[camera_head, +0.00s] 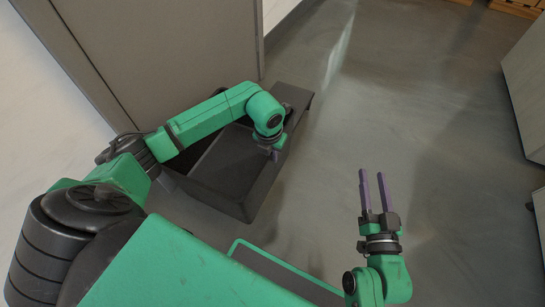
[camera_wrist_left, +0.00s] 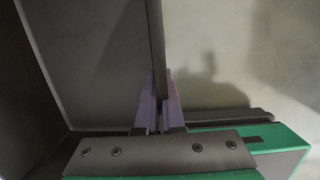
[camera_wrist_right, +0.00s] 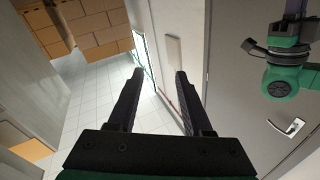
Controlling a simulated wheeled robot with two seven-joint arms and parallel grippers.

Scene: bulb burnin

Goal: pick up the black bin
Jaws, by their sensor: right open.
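The black bin (camera_head: 258,192) is an open box on the floor, left of centre in the head view. My left arm reaches across it. My left gripper (camera_head: 274,154) points down at the bin's right side wall. In the left wrist view, its purple fingers (camera_wrist_left: 160,105) stand on both sides of the thin dark wall edge and look closed on it. The fingertips are partly hidden in the head view. My right gripper (camera_head: 375,190) is open and empty, to the right of the bin and apart from it. Its two spread fingers also show in the right wrist view (camera_wrist_right: 157,100).
A grey door or panel (camera_head: 165,45) stands just behind and left of the bin. A light cabinet (camera_head: 527,85) is at the right edge. Stacked cardboard boxes (camera_wrist_right: 95,25) show in the right wrist view. The grey floor (camera_head: 420,100) is clear right of the bin.

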